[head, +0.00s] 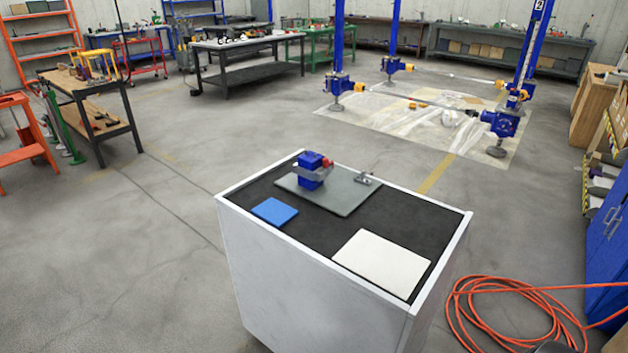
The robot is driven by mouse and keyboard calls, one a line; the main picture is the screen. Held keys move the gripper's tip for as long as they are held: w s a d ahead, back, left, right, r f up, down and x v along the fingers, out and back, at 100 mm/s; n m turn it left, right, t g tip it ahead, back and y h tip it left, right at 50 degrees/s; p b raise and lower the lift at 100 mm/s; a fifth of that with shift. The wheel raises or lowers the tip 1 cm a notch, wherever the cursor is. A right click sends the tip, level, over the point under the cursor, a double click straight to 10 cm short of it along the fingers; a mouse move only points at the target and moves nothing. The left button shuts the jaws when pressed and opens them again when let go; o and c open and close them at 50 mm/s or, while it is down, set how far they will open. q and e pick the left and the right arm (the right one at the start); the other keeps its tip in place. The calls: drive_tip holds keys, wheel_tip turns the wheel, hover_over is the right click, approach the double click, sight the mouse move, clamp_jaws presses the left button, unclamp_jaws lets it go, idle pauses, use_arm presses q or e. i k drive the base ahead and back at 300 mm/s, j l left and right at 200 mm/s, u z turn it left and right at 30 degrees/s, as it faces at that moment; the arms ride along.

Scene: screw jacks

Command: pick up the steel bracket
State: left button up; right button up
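A small grey metal piece (367,178) lies at the back right of a grey-green plate (345,201) on the dark top of a white cabinet. It looks like the steel bracket, but it is too small to make out its exact shape. A blue block-shaped unit (310,162) with a red part stands on the left of the same plate. A grey metal strip (325,174) shows at its front and side; I cannot tell whether it is attached. Neither of my grippers is in view.
On the cabinet top (317,237) lie a blue pad (275,211) and a white sheet (382,262). An orange hose (500,315) coils on the floor at right. Blue jacks (502,123) stand behind on a sheeted area. The floor left of the cabinet is clear.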

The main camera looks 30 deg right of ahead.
sight(362, 179)
drive_tip(key=l+u, duration=0.35)
drive_tip(key=k+l+u, duration=0.1)
drive_tip(key=l+u, duration=0.25)
drive_tip(key=k+l+u, duration=0.15)
drive_tip(key=l+u, duration=0.2)
drive_tip(key=l, duration=0.15)
